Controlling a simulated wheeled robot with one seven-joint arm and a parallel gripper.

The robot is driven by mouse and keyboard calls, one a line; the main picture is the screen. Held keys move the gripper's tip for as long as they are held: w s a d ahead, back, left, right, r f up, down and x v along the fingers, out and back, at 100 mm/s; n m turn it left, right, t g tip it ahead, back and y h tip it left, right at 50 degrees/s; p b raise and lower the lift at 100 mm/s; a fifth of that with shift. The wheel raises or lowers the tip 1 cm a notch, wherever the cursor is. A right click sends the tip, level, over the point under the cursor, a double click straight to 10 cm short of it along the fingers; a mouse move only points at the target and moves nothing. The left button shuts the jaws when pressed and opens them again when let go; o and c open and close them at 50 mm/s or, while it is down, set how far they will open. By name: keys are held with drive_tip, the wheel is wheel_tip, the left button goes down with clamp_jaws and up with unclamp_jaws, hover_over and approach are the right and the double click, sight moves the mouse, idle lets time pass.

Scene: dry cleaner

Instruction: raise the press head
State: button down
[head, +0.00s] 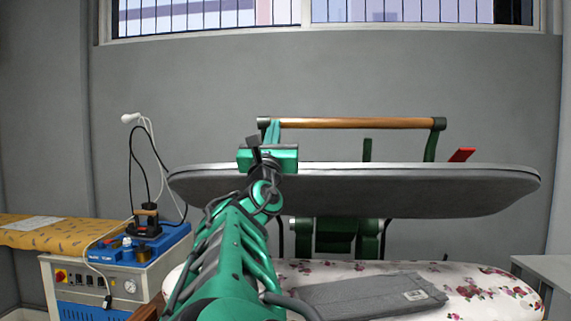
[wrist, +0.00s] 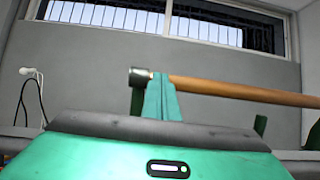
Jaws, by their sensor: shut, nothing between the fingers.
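The press head (head: 400,190) is a long grey padded plate with a pale top edge. It hangs roughly level, with a clear gap above the floral padded press bed (head: 480,285). Its wooden handle bar (head: 360,123) runs across above it between two dark end brackets, and also shows in the wrist view (wrist: 240,92). My green gripper (head: 272,132) is shut and empty at the bar's left end. In the wrist view its fingers (wrist: 160,84) overlap the bar beside the left bracket; I cannot tell whether they touch it. My arm hides part of the press head and bed.
A folded grey garment (head: 365,296) lies on the bed. At left stand a steam unit (head: 85,290) with a blue tray, an iron (head: 147,222) with cables, and a yellow-covered board (head: 50,235). A red lever (head: 461,155) sits at the head's right. A wall and window are behind.

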drive_tip(key=s+r+x, duration=0.1)
drive_tip(key=x, duration=1)
drive_tip(key=shift+w+r, duration=0.15)
drive_tip(key=shift+r, duration=0.2)
drive_tip(key=shift+f, duration=0.1)
